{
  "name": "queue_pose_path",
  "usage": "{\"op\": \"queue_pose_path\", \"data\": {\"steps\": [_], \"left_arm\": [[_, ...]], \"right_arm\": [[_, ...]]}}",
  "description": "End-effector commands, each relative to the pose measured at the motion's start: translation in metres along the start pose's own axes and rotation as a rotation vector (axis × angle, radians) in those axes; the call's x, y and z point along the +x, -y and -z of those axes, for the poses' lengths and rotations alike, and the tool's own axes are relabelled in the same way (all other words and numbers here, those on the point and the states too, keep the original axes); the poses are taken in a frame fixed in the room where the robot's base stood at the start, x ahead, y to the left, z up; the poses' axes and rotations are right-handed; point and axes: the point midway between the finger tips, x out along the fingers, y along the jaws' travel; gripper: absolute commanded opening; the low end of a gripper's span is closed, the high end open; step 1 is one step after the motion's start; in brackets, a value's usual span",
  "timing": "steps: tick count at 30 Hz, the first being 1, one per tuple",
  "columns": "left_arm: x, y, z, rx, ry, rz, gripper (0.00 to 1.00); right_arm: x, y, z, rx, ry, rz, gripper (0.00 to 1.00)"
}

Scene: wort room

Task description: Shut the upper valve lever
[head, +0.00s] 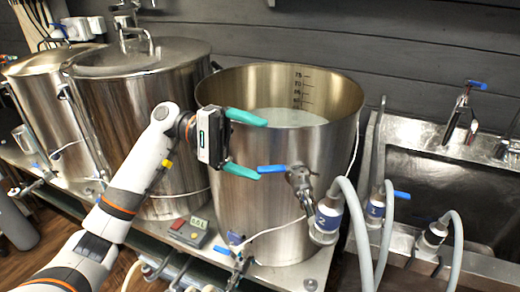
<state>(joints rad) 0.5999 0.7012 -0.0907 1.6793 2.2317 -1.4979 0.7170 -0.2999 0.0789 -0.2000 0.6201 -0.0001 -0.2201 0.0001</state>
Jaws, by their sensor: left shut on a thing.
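The large open steel kettle (255,215) stands in the middle of the head view. A valve (300,183) sticks out of its front wall, and its blue upper valve lever (275,168) points left, about level. My left gripper (262,149), with teal fingers, comes in from the left in front of the kettle. My right gripper is not in view.
Below stands another blue-handled valve (236,243) and a small display box (189,231). Grey hoses (358,225) run down right of the kettle. A steel sink (430,175) is at right, lidded kettles (140,110) at left.

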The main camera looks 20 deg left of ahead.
Motion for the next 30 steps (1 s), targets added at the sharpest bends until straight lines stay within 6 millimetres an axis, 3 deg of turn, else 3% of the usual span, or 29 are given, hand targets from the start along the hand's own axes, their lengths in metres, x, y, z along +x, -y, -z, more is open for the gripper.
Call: {"op": "queue_pose_path", "data": {"steps": [1, 5, 7, 8, 21, 30], "left_arm": [[-0.009, 0.011, -0.001, 0.016, 0.013, 0.018, 0.8], [-0.018, 0.01, -0.001, 0.015, 0.014, 0.019, 0.77], [-0.023, 0.009, -0.001, 0.014, 0.014, 0.017, 0.32], [-0.025, 0.009, -0.001, 0.013, 0.013, 0.016, 0.18], [-0.053, 0.002, -0.002, 0.008, 0.007, 0.011, 0.18], [-0.057, 0.001, -0.002, 0.008, 0.006, 0.011, 0.18]], "right_arm": [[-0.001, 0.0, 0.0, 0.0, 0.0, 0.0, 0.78], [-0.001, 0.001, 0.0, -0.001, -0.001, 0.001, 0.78], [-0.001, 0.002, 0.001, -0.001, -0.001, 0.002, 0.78], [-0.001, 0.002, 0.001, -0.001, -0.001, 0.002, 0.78], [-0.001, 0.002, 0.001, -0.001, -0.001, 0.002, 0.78], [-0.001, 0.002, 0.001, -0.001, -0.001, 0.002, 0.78]]}}
